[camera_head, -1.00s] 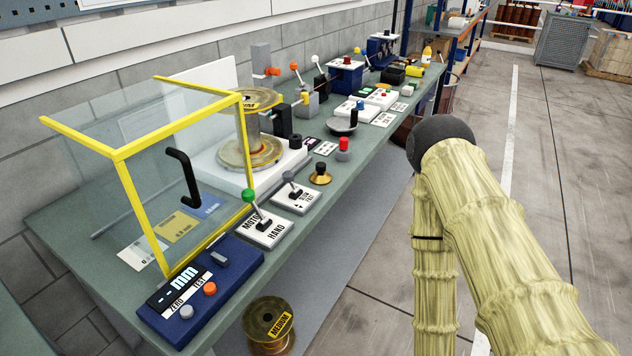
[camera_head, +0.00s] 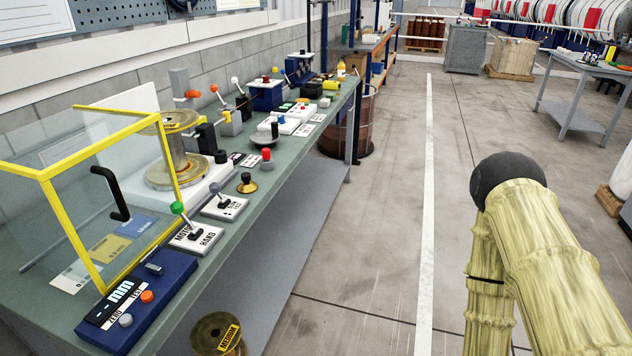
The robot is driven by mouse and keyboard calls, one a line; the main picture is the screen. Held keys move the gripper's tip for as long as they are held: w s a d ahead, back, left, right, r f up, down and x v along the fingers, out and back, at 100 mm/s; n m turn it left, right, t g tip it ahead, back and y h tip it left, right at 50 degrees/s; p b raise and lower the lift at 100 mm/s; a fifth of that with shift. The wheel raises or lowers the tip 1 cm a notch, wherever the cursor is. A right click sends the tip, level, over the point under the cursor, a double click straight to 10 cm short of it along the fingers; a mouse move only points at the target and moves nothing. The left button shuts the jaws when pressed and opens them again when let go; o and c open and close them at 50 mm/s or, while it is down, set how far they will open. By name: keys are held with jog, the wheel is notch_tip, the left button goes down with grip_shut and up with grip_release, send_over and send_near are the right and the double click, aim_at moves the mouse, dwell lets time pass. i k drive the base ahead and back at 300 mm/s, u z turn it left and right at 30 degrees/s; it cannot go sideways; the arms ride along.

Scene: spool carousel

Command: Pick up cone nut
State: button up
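A small brass cone-shaped piece with a black knob on top, which looks like the cone nut (camera_head: 247,184), stands upright on the green bench top (camera_head: 262,200) near its front edge. It is just right of the white lever plate and clear of other things. My sleeved arm with its dark rounded joint shows at the right, over the floor and well away from the bench. My gripper is out of the picture, so its state is hidden.
A yellow-framed clear guard (camera_head: 52,205) and a blue mm gauge box (camera_head: 140,300) fill the near bench end. A spool (camera_head: 178,165) stands behind the nut. A MEDIUM spool (camera_head: 215,335) sits below the bench. The floor right of the bench is open.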

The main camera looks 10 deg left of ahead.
aim_at(247, 187)
jog(key=z, duration=1.2)
jog(key=i, duration=2.4)
jog(key=u, duration=3.75)
